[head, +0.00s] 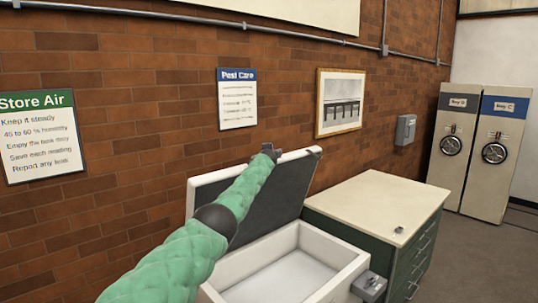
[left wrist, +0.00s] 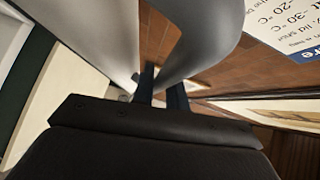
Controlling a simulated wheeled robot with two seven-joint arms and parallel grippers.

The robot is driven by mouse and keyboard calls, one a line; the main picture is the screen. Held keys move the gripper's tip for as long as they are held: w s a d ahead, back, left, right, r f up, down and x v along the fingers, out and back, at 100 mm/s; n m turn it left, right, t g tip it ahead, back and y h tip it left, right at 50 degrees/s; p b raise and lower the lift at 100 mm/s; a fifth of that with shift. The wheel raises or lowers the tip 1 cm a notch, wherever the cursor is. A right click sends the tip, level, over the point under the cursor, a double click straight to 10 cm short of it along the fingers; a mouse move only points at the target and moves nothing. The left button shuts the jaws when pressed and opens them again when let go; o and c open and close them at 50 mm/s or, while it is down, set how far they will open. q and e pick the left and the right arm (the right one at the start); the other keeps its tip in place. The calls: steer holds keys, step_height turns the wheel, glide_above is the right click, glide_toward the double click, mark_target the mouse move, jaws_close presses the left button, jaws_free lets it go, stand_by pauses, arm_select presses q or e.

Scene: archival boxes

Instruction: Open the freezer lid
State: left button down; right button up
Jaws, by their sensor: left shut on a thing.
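The freezer (head: 350,258) is a white chest at the lower middle of the head view. Its lid (head: 287,195), white-rimmed with a dark grey inner face, stands raised and tilted back towards the brick wall. The white interior shows empty where visible. My left gripper (head: 268,151) is at the lid's top edge, and my green arm hides part of the lid and freezer. In the left wrist view the gripper's dark fingers (left wrist: 163,92) are closed on a grey curved handle (left wrist: 196,52). My right gripper is in neither view.
A green drawer cabinet (head: 375,205) with a cream top stands right beside the freezer, with a small object (head: 399,229) on it. A grey latch box (head: 369,284) is at the freezer's front corner. The brick wall with signs is close behind. Floor is free at right.

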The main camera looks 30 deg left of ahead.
arm_select(q)
steer(key=shift+a, duration=0.15)
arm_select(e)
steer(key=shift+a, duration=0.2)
arm_select(q)
steer(key=c, duration=1.4)
jaws_free()
steer(key=shift+s, duration=0.1)
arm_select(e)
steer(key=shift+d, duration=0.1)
